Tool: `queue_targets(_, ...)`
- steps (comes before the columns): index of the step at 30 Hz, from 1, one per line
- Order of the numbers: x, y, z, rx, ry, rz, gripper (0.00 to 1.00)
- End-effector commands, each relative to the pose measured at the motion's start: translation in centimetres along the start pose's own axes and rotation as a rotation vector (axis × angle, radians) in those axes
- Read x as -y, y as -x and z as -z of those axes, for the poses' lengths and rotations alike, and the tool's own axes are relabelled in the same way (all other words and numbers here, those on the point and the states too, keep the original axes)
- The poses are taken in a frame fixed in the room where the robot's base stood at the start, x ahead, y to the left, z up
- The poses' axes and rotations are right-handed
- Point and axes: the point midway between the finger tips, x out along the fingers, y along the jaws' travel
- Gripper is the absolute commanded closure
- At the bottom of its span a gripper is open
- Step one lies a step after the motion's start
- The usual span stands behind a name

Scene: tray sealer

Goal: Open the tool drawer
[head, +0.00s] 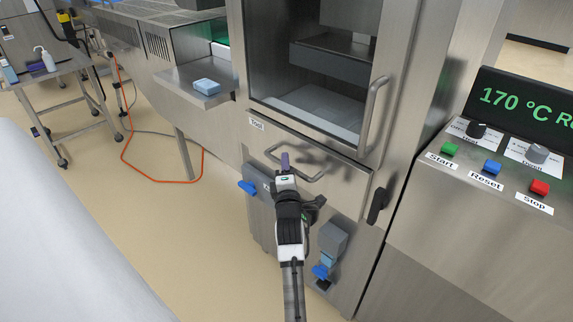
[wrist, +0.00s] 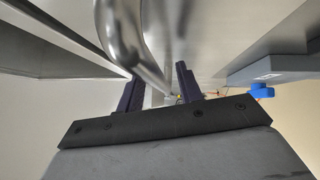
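The tool drawer (head: 335,187) is a steel front labelled "Tool", below the machine's glass window, and it looks shut. Its curved bar handle (head: 312,178) is on the front. My gripper (head: 285,160) is at the left part of this handle, with a dark purple finger showing above it. In the wrist view, the handle (wrist: 128,35) curves from the top down towards the space between the two dark fingers of my gripper (wrist: 160,88). The fingers are apart. Whether either finger touches the bar, I cannot tell.
A vertical door handle (head: 374,115) stands above right of the drawer. A black latch (head: 377,205) and a grey box (head: 333,240) with a blue knob (head: 320,271) lie right of my arm. Another blue knob (head: 247,187) sticks out left. The control panel (head: 490,160) is at right.

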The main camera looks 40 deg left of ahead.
Motion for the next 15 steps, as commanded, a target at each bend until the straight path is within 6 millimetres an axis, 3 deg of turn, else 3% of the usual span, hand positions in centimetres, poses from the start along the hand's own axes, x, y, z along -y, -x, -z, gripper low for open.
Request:
queue_targets(11,0.01,-0.52,-0.02,0.0,0.0,0.0,0.64)
queue_targets(15,0.0,-0.51,-0.03,0.001,0.0,0.0,0.82)
